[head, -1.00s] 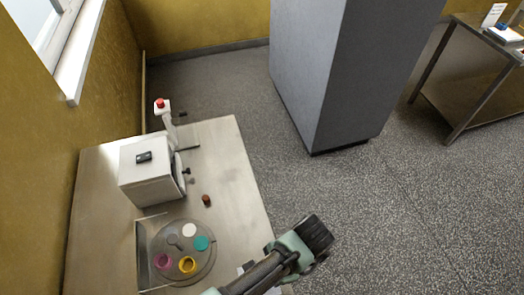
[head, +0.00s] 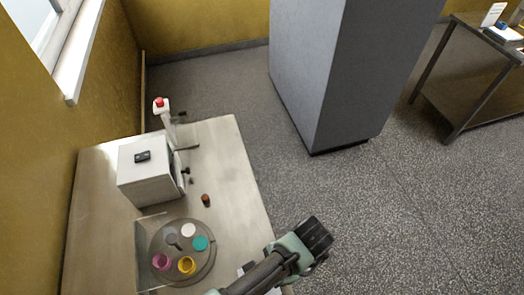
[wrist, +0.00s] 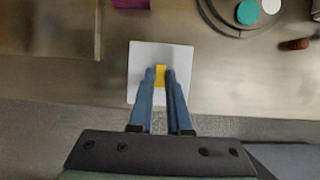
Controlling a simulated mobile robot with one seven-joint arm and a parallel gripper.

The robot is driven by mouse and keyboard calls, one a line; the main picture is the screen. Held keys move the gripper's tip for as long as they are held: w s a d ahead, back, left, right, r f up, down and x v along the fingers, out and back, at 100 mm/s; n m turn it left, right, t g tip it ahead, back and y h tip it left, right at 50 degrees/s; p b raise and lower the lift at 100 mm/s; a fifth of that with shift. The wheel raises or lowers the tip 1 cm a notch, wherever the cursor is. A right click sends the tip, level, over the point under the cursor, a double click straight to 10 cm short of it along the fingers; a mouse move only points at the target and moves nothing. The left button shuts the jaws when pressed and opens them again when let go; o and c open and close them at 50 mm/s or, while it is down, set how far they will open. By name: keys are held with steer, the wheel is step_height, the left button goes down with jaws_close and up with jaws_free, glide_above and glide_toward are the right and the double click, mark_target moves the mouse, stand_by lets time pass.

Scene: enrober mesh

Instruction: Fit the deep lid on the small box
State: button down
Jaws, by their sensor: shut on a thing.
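In the wrist view my gripper (wrist: 160,80) has its two blue fingers closed on a small yellow piece (wrist: 160,76). Only a yellow patch shows between the fingertips, so I cannot tell whether it is the deep lid or the small box. The piece is over a white square plate (wrist: 140,60) near the table's edge; I cannot tell whether it touches the plate. In the head view my arm hides the fingers and the held piece, and only a sliver of the white plate (head: 247,268) shows. No part is clearly recognisable as the lid or box.
A brown cylinder (head: 206,200) and white machine (head: 150,180) stand behind. A grey cabinet (head: 340,80) stands beyond the table.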

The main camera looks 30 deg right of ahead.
steer(key=shift+f+b, duration=0.9)
steer(key=shift+f, duration=0.7)
steer(key=c, duration=0.8)
jaws_free()
steer(key=shift+v, duration=6.55)
steer(key=shift+f, duration=0.1)
